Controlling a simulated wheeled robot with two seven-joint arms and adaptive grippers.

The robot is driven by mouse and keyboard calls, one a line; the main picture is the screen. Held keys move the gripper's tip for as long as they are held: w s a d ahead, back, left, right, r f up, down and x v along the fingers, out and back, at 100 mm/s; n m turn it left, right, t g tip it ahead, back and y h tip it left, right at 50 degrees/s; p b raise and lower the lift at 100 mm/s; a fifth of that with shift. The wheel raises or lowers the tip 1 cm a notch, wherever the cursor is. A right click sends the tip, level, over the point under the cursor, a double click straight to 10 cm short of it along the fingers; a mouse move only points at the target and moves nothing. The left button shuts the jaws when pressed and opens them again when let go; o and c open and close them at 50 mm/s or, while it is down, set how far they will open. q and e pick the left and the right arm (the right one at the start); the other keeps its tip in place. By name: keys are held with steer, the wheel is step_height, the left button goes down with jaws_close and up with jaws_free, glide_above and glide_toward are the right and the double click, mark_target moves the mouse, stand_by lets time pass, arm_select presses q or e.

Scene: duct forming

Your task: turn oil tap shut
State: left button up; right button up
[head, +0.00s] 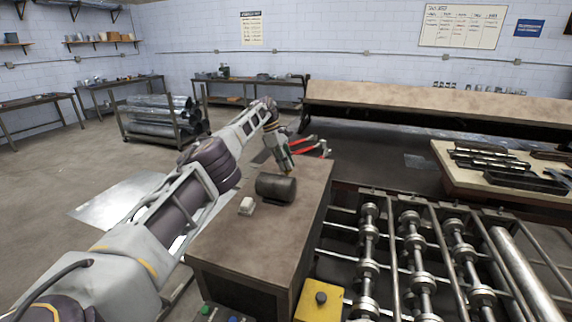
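A dark cylindrical container (276,188) lies on its side on the brown cabinet top (262,240). I cannot make out an oil tap; if it is at the container's far side, my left gripper and the container hide it. My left arm reaches in from the left. My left gripper (287,168) points down just behind the container, close to its upper right edge. Whether it touches anything, and whether its fingers are open or shut, is too small to tell. My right gripper is not in view.
A small whitish block (247,206) sits left of the container. Red-handled tools (308,145) lie behind the cabinet top. A roller machine (410,255) with a yellow button box (320,299) stands at the right. The cabinet top's front is clear.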

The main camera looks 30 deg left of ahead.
arm_select(q)
steer(key=shift+o, duration=1.3)
steer(key=shift+f, duration=0.1)
steer(key=shift+s+n+t+y, duration=0.15)
steer(key=shift+n+t, duration=0.25)
steer(key=shift+n, duration=0.75)
steer(key=shift+n+t+y, duration=0.15)
steer(key=shift+n+t, duration=0.25)
steer(key=shift+n, duration=0.75)
steer(key=shift+d+n+t+y, duration=0.1)
steer(key=shift+n+t+y, duration=0.3)
steer(key=shift+n, duration=1)
